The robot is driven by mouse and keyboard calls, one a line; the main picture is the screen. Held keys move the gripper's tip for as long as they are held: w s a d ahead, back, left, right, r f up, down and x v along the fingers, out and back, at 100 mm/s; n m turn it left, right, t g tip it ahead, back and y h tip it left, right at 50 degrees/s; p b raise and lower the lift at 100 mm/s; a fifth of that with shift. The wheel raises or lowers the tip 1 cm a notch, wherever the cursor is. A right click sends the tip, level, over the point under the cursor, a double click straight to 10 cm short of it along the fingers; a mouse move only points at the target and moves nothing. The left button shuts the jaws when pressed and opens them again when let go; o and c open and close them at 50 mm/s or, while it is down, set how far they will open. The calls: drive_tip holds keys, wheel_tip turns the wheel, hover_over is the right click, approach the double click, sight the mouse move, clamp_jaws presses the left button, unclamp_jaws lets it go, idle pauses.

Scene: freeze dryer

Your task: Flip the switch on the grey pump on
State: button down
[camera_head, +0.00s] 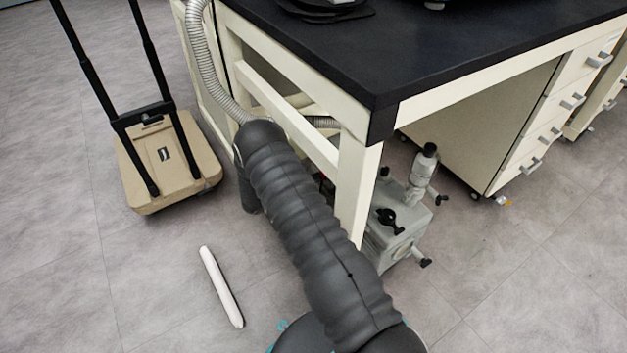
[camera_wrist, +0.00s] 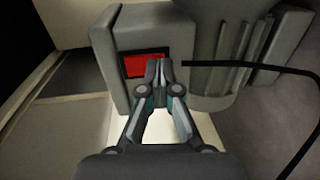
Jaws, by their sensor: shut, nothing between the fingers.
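The grey pump (camera_head: 392,238) stands on the floor under the near corner of the bench in the head view, partly hidden by the bench leg and my arm. In the wrist view a grey pump housing (camera_wrist: 112,40) fills the upper middle. A red switch (camera_wrist: 145,65) sits in a dark frame on its front face. My gripper (camera_wrist: 159,64) is shut and empty, its fingertips just in front of the switch's right edge and covering part of it. I cannot tell whether they touch it. The gripper is hidden in the head view.
The black-topped bench (camera_head: 450,50) with its white leg (camera_head: 358,190) stands over the pump. A black cable (camera_wrist: 285,70) curves right of the gripper. A beige cart (camera_head: 160,155) and a white rod (camera_head: 221,287) are on the floor at left. Drawers (camera_head: 560,105) stand at right.

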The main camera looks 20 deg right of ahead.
drive_tip(key=s+a+f+b, duration=0.1)
drive_tip(key=s+a+f, duration=0.1)
drive_tip(key=a, duration=1.1)
drive_tip(key=shift+s+a+b, duration=0.15)
drive_tip(key=shift+s+b, duration=0.15)
drive_tip(key=shift+b, duration=0.1)
